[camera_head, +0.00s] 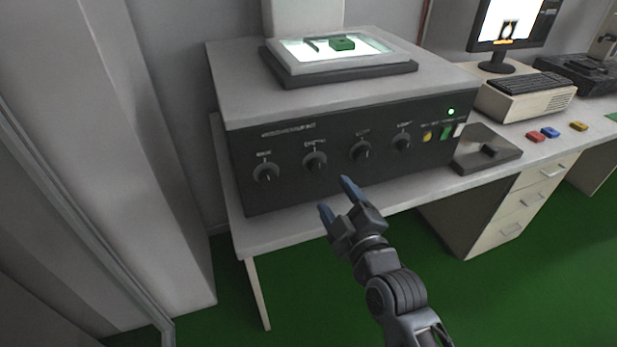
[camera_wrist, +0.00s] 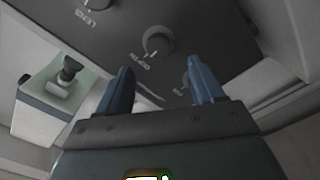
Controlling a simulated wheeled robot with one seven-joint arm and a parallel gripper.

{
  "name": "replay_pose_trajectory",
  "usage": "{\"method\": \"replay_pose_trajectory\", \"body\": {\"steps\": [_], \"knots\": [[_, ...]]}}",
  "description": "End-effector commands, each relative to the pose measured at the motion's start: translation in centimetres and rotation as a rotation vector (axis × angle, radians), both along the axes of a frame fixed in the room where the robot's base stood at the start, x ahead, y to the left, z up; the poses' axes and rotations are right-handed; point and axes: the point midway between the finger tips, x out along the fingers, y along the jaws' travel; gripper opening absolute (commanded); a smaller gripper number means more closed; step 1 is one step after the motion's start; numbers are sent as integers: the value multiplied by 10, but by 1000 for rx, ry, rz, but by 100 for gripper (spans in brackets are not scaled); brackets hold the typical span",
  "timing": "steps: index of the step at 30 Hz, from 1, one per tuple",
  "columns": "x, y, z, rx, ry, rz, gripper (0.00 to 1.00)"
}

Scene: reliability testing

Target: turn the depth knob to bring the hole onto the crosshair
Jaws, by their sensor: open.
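A row of several round dark knobs runs along the dark front panel of a grey bench machine. The second knob from the left (camera_head: 315,162) has a small label above it that is too blurred to read surely as depth. My gripper (camera_head: 336,198) is open and empty, in front of and below the panel, apart from the knobs. In the wrist view, my gripper's blue fingers (camera_wrist: 160,70) point toward the panel, with a labelled knob (camera_wrist: 158,42) beyond the gap. The monitor (camera_head: 508,25) shows a dark shape on white; hole and crosshair are too small to tell.
A green block (camera_head: 342,44) lies on the lit stage (camera_head: 375,47) atop the machine. Right of the panel knobs are coloured buttons (camera_head: 445,132) and a green lamp. The space before the panel is clear.

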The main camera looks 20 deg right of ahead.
Motion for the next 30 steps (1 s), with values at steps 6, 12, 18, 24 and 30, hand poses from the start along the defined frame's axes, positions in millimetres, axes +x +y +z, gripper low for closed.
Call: {"method": "replay_pose_trajectory", "body": {"steps": [6, 12, 18, 24, 30], "knots": [[19, -2, 6, -29, -4, 2, 67], [47, -3, 10, -31, -4, 1, 67], [70, -1, 1, -30, -6, 7, 67], [81, -1, 2, -29, -5, 7, 67], [87, -2, 3, -27, -5, 5, 67]]}}
